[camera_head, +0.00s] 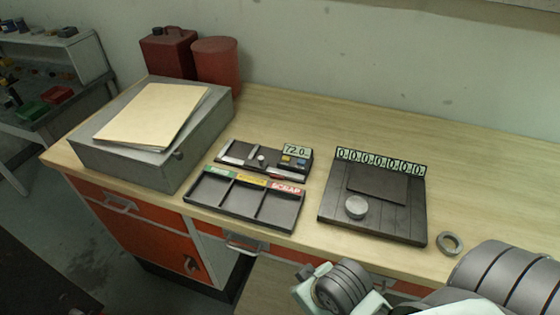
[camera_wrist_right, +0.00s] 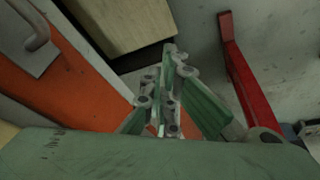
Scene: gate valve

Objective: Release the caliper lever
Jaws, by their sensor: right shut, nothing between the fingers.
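The caliper (camera_head: 262,160) is a dark device with a pale bar and a display reading about 72.0. It lies on the bench behind the sorting tray. A small pale knob shows on it, but I cannot make out which part is the lever or how it is set. My right gripper (camera_wrist_right: 177,62) is in the right wrist view, shut and empty, in front of the orange cabinet and above the floor. It touches nothing that I can see and is away from the caliper. My left gripper is not in view.
A three-part tray (camera_head: 245,205) with coloured labels lies in front of the caliper. A dark board (camera_head: 328,200) with a row of digits carries a metal disc (camera_head: 356,207). A metal ring (camera_head: 449,243) lies at right. A grey block (camera_head: 190,172) bears a folder.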

